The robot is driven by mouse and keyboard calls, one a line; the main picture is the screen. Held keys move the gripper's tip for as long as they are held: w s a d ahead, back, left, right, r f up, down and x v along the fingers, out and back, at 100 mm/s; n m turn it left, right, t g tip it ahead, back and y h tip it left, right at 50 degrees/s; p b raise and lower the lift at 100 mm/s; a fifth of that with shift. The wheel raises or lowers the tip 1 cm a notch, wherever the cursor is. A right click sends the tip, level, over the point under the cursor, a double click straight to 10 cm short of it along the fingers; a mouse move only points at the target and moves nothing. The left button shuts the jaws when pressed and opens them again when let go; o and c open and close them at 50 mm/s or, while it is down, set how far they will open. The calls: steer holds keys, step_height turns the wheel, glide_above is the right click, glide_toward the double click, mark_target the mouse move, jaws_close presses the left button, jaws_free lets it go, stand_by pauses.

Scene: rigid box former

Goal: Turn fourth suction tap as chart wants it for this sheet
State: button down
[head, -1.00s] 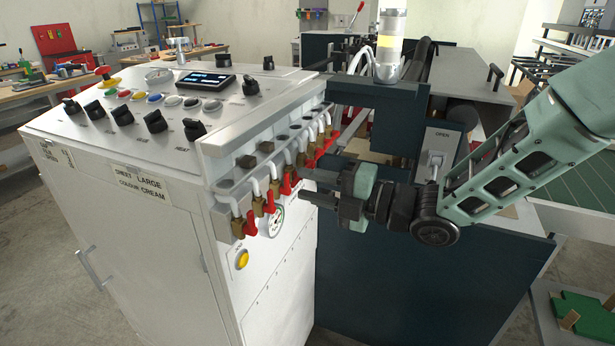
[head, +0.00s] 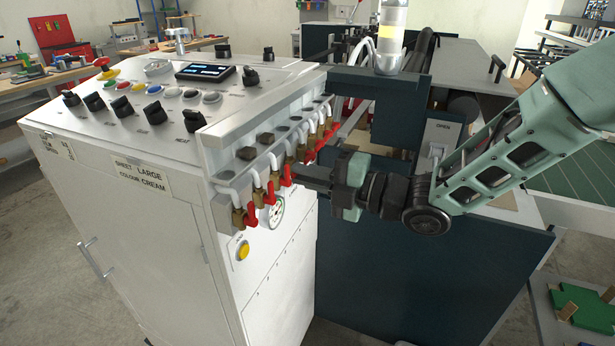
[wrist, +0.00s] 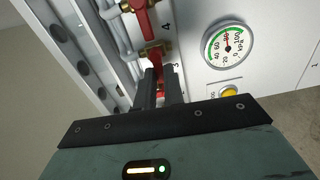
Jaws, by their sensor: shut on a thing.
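A row of brass suction taps with red handles runs along the side of the white cabinet. My gripper (head: 298,182) reaches it from the right. In the wrist view its two dark fingers (wrist: 160,88) are closed on a red handle (wrist: 160,84), largely hidden between them. The brass body of this tap (wrist: 153,52) lies by the printed 3. The tap by the printed 4 (wrist: 143,20) is just beyond, apart from the fingers. A sign (head: 141,178) reads SHEET LARGE, COLOUR CREAM. I see no readable tap chart.
A round gauge (wrist: 227,46) and a yellow button (head: 243,250) sit below the taps. The nearer taps (head: 252,217) stand close beside my fingers. The dark machine body (head: 400,270) is under my arm. A panel with knobs and lamps (head: 150,90) tops the cabinet.

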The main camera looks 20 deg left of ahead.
steer(key=m+b, duration=0.1)
steer(key=m, duration=0.1)
steer(key=m+b, duration=0.1)
steer(key=m, duration=0.1)
steer(key=shift+w+r+m, duration=0.1)
steer(key=shift+r+m, duration=0.2)
steer(key=shift+r, duration=0.05)
steer(key=m, duration=0.3)
steer(key=r+m, duration=0.1)
steer(key=m, duration=0.1)
steer(key=shift+w+d, duration=0.1)
steer(key=shift+w, duration=0.25)
steer(key=m+p, duration=0.1)
steer(key=m, duration=0.3)
steer(key=shift+w+r+m+p, duration=0.15)
steer(key=shift+w+m+p, duration=0.2)
steer(key=shift+m+p, duration=0.05)
steer(key=shift+w+m+p, duration=0.15)
steer(key=shift+m+p, duration=0.15)
steer(key=shift+m, duration=0.45)
steer(key=shift+w+m+p, duration=0.15)
steer(key=shift+m+p, duration=0.15)
steer(key=shift+m, duration=0.45)
steer(key=c, duration=1.5)
jaws_free()
steer(key=shift+d, duration=0.15)
steer(key=s+d+b, duration=0.1)
steer(key=d+b, duration=0.3)
steer(key=d, duration=1.3)
steer(key=shift+s, duration=0.2)
